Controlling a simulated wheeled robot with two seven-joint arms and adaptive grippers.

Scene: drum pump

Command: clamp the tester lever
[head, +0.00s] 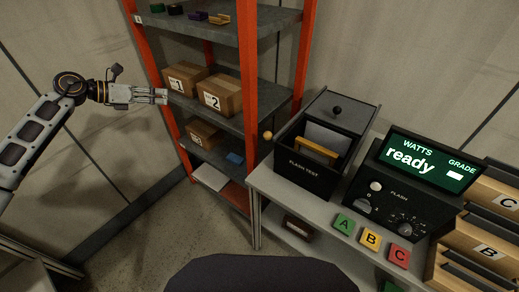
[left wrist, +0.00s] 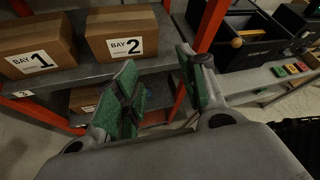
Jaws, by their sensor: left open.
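The black tester box (head: 300,168) labelled FLASH TEST stands on the grey bench, its top open with a yellow-orange framed piece (head: 316,149) inside. A yellow ball knob (head: 267,135) sticks out at its left side and looks like the end of the tester lever; it also shows in the left wrist view (left wrist: 237,42). The lever's shaft is hard to make out. My left gripper (head: 164,96) is open and empty in front of the shelf, well left of the knob. Its green-padded fingers (left wrist: 157,98) show apart in the left wrist view. My right gripper is not in view.
An orange-post shelf (head: 247,70) holds cartons marked 1 (head: 183,78) and 2 (head: 220,95), between my left gripper and the tester. A black console (head: 400,195) reads "ready". A, B and C blocks (head: 371,239) lie at the bench front (head: 285,190); wooden trays (head: 485,230) stand right.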

